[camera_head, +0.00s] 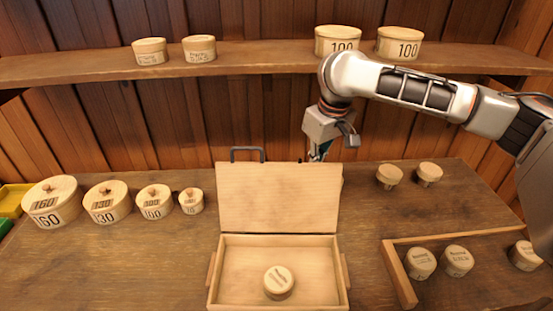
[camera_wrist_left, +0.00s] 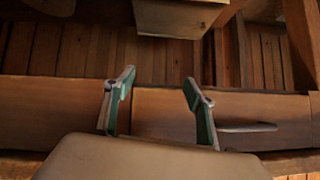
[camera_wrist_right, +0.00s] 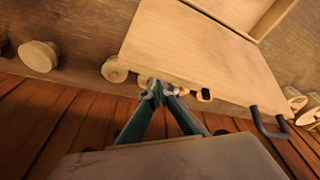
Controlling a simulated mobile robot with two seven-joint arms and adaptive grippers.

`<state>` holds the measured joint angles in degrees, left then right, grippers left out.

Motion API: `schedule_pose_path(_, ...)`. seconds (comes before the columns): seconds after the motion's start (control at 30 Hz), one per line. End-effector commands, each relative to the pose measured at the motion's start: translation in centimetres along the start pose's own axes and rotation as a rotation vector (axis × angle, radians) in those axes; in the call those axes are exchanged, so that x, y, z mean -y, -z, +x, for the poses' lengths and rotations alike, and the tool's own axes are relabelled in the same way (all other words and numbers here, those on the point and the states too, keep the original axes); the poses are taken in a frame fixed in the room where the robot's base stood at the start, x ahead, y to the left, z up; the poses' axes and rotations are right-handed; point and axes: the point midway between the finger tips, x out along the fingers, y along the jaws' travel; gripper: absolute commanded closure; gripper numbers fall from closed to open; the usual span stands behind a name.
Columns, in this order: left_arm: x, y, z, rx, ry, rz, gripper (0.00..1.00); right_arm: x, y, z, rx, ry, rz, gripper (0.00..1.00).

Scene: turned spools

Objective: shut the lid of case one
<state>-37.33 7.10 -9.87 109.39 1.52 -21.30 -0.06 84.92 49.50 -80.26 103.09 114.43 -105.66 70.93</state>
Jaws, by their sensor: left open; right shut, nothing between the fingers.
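The wooden case (camera_head: 228,241) stands open at the front middle of the table in the head view. Its lid (camera_head: 278,197) is raised and leans back, with a dark handle (camera_head: 247,150) at its top edge. A round lidded spool box (camera_head: 279,282) sits inside the case. My right gripper (camera_head: 318,155) is shut and empty behind the lid's upper right edge. In the right wrist view its closed fingertips (camera_wrist_right: 158,90) are close to the lid (camera_wrist_right: 190,45); touching or apart I cannot tell. My left gripper (camera_wrist_left: 158,85) is open and empty, seen only in its wrist view.
Numbered round boxes (camera_head: 112,202) line the table's left. Two small spools (camera_head: 390,176) stand right of the lid. A wooden tray (camera_head: 400,275) with several small boxes lies at the front right. A shelf (camera_head: 240,62) with more boxes runs along the back wall.

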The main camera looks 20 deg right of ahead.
Motion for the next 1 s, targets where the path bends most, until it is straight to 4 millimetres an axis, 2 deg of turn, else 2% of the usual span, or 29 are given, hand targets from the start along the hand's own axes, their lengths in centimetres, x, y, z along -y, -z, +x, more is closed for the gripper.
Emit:
schedule_pose_path(0.53,-0.1,0.0,0.0,0.001,0.000,-0.002,0.45,0.1,-0.2,0.5,0.000,-0.001,-0.001,1.00)
schedule_pose_path(1.0,-0.4,-0.1,-0.1,0.002,-0.001,-0.013,0.45,1.0,-1.6,0.2,0.000,-0.001,-0.001,1.00)
